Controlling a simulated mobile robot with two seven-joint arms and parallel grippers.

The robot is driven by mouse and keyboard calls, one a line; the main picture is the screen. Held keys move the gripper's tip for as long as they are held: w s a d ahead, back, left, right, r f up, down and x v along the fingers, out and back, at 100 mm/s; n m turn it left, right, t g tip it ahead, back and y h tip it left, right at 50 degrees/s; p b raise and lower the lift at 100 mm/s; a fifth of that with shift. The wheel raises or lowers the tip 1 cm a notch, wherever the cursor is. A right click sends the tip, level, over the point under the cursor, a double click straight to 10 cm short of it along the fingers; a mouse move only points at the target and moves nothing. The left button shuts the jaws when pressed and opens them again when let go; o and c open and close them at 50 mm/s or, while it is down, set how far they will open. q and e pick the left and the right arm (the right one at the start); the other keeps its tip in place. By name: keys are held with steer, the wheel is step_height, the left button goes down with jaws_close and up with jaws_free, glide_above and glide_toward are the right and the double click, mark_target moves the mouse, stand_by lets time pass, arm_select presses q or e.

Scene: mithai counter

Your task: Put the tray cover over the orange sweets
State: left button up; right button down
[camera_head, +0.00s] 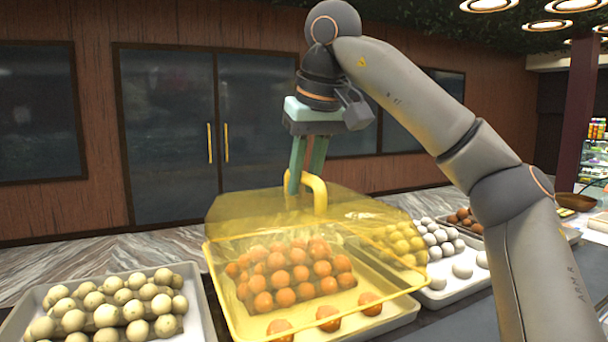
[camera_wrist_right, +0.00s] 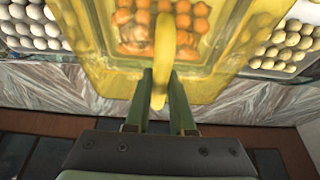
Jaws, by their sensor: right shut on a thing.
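The tray cover (camera_head: 235,222) is see-through yellow with a yellow arched handle (camera_head: 319,193). My right gripper (camera_head: 303,188) is shut on that handle from above; in the right wrist view the two fingers (camera_wrist_right: 160,95) stand either side of it. The orange sweets (camera_head: 285,275) are heaped in a tray (camera_head: 392,318) and show through the cover. The cover is above and around them in the head view, slightly tilted; I cannot tell whether its rim touches the tray. My left gripper is not in view.
A tray of pale cream sweets (camera_head: 112,308) stands to the left. Yellow sweets (camera_head: 402,243), white sweets (camera_head: 440,240) and brown sweets (camera_head: 465,219) stand to the right. A marble counter (camera_head: 150,256) runs behind the trays. A brown bowl (camera_head: 575,201) is at far right.

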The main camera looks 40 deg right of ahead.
mark_target(307, 203)
steer(key=shift+f+b, duration=2)
steer(key=shift+f, duration=1.2)
steer(key=shift+c, duration=1)
jaws_free()
steer(key=shift+r, duration=0.1)
step_height(307, 203, up, 5)
steer(key=p, duration=0.5)
steer(key=shift+p, duration=0.4)
steer(key=shift+r, duration=0.9)
